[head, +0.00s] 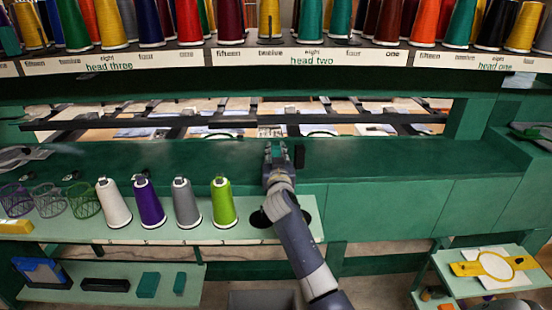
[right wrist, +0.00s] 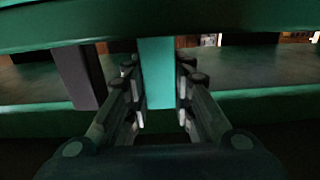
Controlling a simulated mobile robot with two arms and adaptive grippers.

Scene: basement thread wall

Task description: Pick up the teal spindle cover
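The teal spindle cover (head: 276,150) is a small upright block on the long green ledge, near the middle of the head view. My left gripper is not in view.
A dark upright block (head: 299,156) stands just right of the cover. A near shelf (head: 150,233) holds white, purple, grey and lime cones (head: 223,203). Teal blocks (head: 148,284) lie on a lower shelf. A green beam (head: 280,87) and thread racks are above. The ledge farther right is clear.

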